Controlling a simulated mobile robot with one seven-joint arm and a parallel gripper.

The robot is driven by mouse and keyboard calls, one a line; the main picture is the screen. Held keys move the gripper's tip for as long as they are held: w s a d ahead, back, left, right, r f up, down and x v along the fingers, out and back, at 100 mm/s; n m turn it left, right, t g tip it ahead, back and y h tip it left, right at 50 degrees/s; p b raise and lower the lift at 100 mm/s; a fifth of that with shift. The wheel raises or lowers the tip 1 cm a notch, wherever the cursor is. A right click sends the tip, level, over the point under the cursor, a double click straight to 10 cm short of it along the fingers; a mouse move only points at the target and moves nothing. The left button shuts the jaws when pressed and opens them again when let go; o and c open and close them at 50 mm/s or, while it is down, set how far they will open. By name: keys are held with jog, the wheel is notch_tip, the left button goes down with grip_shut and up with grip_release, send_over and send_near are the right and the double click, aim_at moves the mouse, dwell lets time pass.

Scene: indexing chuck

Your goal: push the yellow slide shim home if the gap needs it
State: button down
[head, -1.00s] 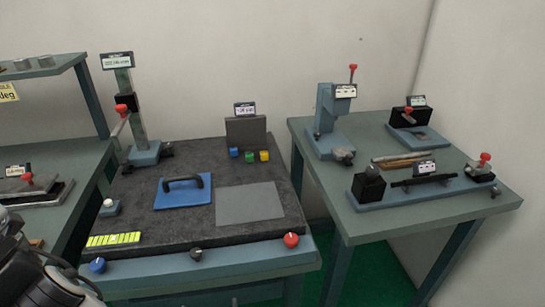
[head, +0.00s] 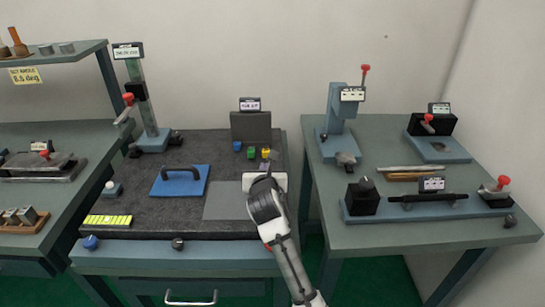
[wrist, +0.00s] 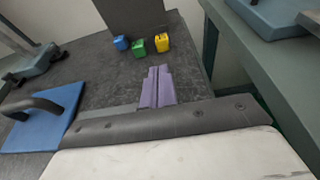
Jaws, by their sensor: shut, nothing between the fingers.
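The yellow slide shim (head: 265,153) is a small block in front of an upright grey block (head: 251,126) on the dark plate; a green block (head: 251,153) and a blue block (head: 237,146) stand to its left. It also shows in the wrist view (wrist: 162,41), beyond my fingertips. My gripper (head: 268,164) is over the right part of the dark plate, short of the yellow shim. In the wrist view its purple fingers (wrist: 158,72) are together, with nothing between them, and look apart from the shim. A small display (head: 250,104) tops the grey block; its text is unreadable.
A blue plate with a black handle (head: 180,180) lies left of a flat grey pad (head: 222,207). A blue stand (head: 150,135) rises at the back left. A second table (head: 440,232) with fixtures stands right, across a gap.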

aim_at(266, 154)
jog(key=shift+w+d+f, duration=0.2)
jog(key=shift+d, duration=0.05)
jog(key=p+x, duration=0.3)
jog(key=x, duration=0.5)
jog(key=shift+w+a, duration=0.1)
jog(key=shift+a, duration=0.05)
jog(key=shift+w+f, duration=0.3)
jog(key=shift+w, duration=0.35)
